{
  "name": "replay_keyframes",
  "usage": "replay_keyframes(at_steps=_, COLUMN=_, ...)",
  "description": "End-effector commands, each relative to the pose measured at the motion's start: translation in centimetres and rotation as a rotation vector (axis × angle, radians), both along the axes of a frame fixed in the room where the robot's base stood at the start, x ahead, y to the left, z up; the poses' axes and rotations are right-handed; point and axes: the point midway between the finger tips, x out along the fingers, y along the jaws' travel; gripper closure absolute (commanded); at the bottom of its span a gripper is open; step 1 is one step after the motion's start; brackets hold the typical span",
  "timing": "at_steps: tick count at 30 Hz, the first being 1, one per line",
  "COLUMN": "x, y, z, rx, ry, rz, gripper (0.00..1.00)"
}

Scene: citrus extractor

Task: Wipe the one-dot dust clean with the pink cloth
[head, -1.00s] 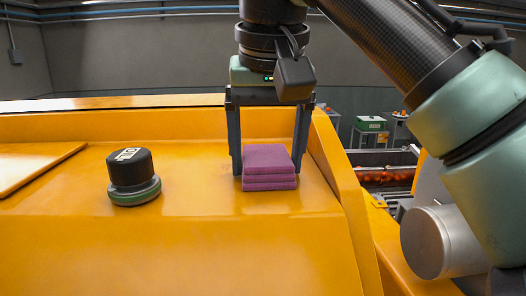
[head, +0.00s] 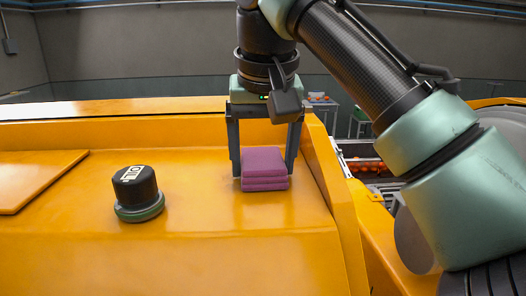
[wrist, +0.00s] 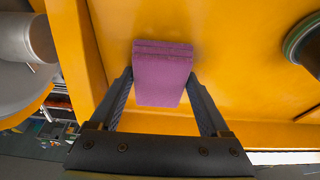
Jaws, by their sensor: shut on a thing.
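A folded pink cloth (head: 264,170), purple-pink and stacked in thick layers, sits on the yellow sloped machine top (head: 80,245). My gripper (head: 264,160) points down with one finger on each side of the cloth and is shut on it. In the wrist view, the cloth (wrist: 163,72) lies between the two dark fingers of the gripper (wrist: 159,80). Whether the cloth is lifted off the surface I cannot tell. No dust patch or dot mark can be made out in either view.
A black knob with a green base (head: 137,194) stands left of the cloth. A raised yellow panel (head: 35,178) lies at the far left. A raised yellow edge (head: 330,190) runs close to the right of my gripper. The surface in front of the cloth is clear.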

Motion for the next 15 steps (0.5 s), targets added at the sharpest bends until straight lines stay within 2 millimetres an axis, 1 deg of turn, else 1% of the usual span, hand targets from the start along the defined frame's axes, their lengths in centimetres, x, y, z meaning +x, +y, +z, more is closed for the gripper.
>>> replay_keyframes(at_steps=5, x=0.7, y=0.0, z=-0.1, rx=0.001, ry=-0.001, rz=-0.003, gripper=0.83)
replay_keyframes(at_steps=15, x=3.6, y=0.0, z=-0.3, rx=0.002, ry=0.0, rz=-0.002, gripper=0.83)
